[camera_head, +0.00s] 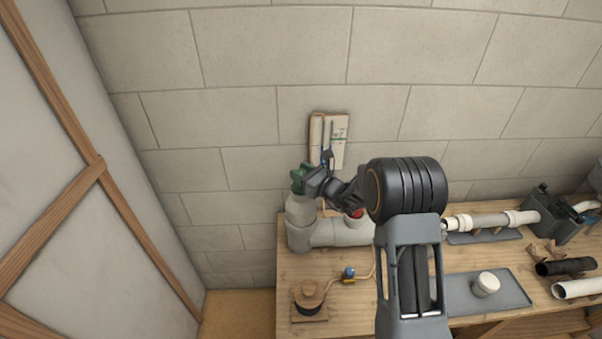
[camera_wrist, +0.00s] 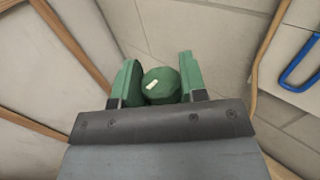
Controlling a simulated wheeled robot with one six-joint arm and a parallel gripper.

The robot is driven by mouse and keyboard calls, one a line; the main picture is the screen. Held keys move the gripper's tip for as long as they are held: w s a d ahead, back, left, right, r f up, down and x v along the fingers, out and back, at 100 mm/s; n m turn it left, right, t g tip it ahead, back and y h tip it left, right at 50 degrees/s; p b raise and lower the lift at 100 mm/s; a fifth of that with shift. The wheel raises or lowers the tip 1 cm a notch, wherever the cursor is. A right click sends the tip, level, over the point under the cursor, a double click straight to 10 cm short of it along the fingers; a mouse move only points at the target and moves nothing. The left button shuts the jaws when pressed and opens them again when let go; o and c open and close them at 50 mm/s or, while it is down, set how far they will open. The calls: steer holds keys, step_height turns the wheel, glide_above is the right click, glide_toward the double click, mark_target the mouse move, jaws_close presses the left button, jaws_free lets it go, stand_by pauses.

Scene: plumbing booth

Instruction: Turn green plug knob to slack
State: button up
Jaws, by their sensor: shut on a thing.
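The green plug knob (camera_head: 297,178) sits on top of the upright grey pipe end (camera_head: 300,210) at the left of the bench. In the wrist view its rounded green top (camera_wrist: 160,85) shows a short pale mark, slanted. My gripper (camera_head: 306,181) reaches it from the right in the head view. In the wrist view my gripper (camera_wrist: 160,84) has one green-faced finger on each side of the knob and is shut on it. The knob's lower part and the pipe beneath are hidden in the wrist view.
A grey pipe (camera_head: 340,233) with a red part (camera_head: 354,213) runs right along the wooden bench (camera_head: 345,305). A round wooden piece (camera_head: 309,294) and a blue-topped fitting (camera_head: 348,272) lie in front. A white cup (camera_head: 486,284) stands on a grey mat. A block wall stands behind.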

steer(key=n+g+y+b, duration=0.1)
steer(key=n+g+y, duration=0.1)
steer(key=shift+d+f+g+b, duration=0.1)
steer(key=shift+f+g+b, duration=0.1)
steer(key=shift+g+b, duration=0.15)
steer(key=n+g+y+b, duration=0.1)
steer(key=n+g, duration=0.1)
steer(key=g, duration=0.1)
steer(key=n+g+y+b, duration=0.1)
steer(key=n+g, duration=0.1)
steer(key=g, duration=0.1)
steer(key=shift+r+y, duration=0.1)
steer(key=shift+y, duration=0.2)
steer(key=n+g, duration=0.4)
steer(key=g, duration=0.1)
steer(key=shift+r+g, duration=0.1)
steer(key=shift+g, duration=0.25)
steer(key=shift+n+g+h+p, duration=0.4)
steer(key=shift+n+g+p, duration=0.4)
steer(key=shift+n+g, duration=1.1)
steer(key=shift+g, duration=0.7)
steer(key=o, duration=0.9)
